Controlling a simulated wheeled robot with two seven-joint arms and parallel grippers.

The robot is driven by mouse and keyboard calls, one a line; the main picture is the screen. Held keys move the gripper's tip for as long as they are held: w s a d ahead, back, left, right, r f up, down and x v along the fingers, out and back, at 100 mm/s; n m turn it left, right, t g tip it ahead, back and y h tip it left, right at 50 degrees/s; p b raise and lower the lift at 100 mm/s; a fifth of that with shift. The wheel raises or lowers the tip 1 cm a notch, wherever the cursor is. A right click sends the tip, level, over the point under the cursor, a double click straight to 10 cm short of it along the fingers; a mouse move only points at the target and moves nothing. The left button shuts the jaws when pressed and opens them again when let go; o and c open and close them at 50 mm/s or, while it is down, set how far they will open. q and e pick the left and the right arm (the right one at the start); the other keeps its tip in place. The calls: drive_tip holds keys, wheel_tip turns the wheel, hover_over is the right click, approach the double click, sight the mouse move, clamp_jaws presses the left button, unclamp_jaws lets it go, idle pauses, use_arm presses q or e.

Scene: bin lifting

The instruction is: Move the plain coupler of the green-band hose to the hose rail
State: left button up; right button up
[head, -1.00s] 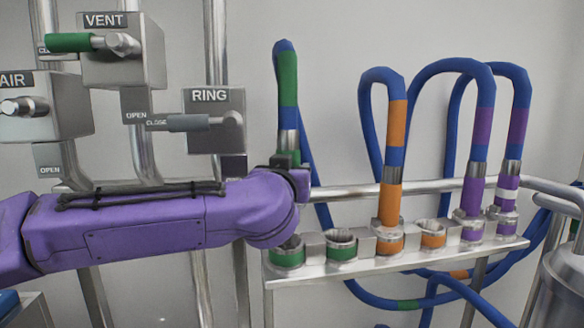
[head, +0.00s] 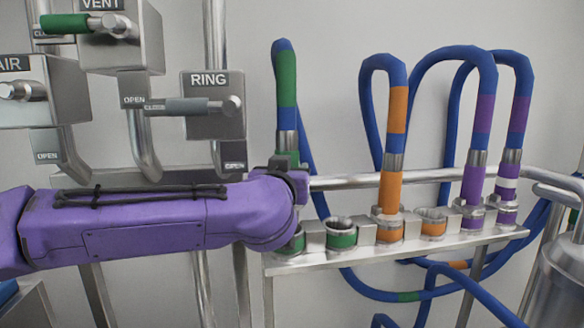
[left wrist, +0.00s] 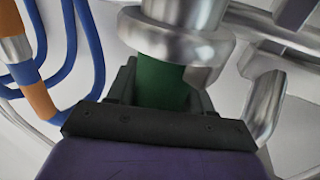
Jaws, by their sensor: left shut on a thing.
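The green-band hose (head: 286,80) is a blue hose with a green band, arching upright at the left of the hoses. Its coupler has a silver collar (head: 287,120) and a green body, also in the left wrist view (left wrist: 163,85) with a wide silver ring at its end. My left gripper (head: 290,170) is shut on the green body and holds it upright. The coupler is over the leftmost green-ringed socket (head: 293,245); my arm hides its lower end, so I cannot tell whether they touch. A round horizontal rail (head: 350,184) runs behind. My right gripper is out of view.
The socket bar (head: 400,257) has an empty green-ringed socket (head: 341,233) and an empty orange-ringed one (head: 433,222). An orange coupler (head: 389,192) and two purple ones (head: 473,185) stand in sockets. Valve boxes, including RING (head: 213,105), are above my arm.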

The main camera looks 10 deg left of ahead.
use_arm(q)
drive_tip(key=shift+f, duration=0.15)
drive_tip(key=shift+f, duration=0.1)
drive_tip(key=shift+f+b, duration=0.7)
drive_tip(key=shift+f, duration=0.4)
drive_tip(key=shift+f, duration=0.15)
drive_tip(key=shift+f, duration=0.35)
drive_tip(key=shift+f, duration=0.7)
idle(0.6)
drive_tip(key=o, duration=1.4)
drive_tip(key=shift+c, duration=0.2)
